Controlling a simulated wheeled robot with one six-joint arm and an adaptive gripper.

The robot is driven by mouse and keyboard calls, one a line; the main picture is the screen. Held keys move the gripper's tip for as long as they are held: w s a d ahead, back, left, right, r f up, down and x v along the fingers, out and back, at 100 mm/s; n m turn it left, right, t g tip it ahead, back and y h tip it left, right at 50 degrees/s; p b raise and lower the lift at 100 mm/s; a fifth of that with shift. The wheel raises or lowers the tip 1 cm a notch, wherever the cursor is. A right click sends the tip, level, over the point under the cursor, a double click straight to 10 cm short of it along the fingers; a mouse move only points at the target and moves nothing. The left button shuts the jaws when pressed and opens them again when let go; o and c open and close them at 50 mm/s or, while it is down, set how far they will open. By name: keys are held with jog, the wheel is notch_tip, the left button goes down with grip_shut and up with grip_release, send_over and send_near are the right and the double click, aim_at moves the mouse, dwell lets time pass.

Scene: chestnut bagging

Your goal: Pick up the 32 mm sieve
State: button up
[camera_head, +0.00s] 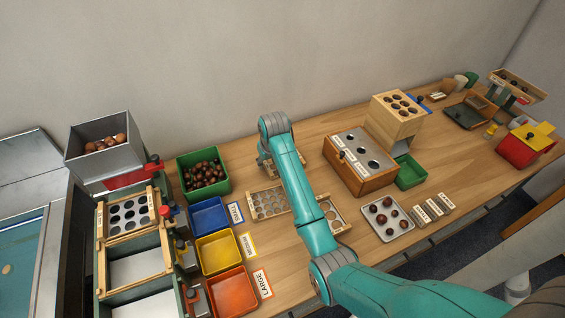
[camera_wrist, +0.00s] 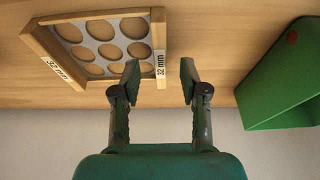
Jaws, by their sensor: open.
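The 32 mm sieve (camera_wrist: 103,42) is a wooden frame around a grey plate with large round holes, lying on the table at the upper left of the wrist view. Labels reading 32 mm mark two of its rails. My gripper (camera_wrist: 160,75) is open. In the wrist view the labelled right rail of the sieve shows between its two fingertips; I cannot tell whether they are at its height. In the head view only a bit of a wooden frame, likely this sieve (camera_head: 264,164), shows beside my arm, which hides my gripper.
A green bin (camera_wrist: 285,85) stands right of the sieve in the wrist view; in the head view a green bin of chestnuts (camera_head: 181,173) stands to the left. Another sieve (camera_head: 252,209) lies nearer, partly behind my arm. A wooden box with holes (camera_head: 372,184) stands to the right.

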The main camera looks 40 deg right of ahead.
aim_at(267, 165)
jog(key=shift+x, duration=1.55)
jog(key=shift+w, duration=0.1)
grip_shut()
jog(key=shift+r, duration=0.1)
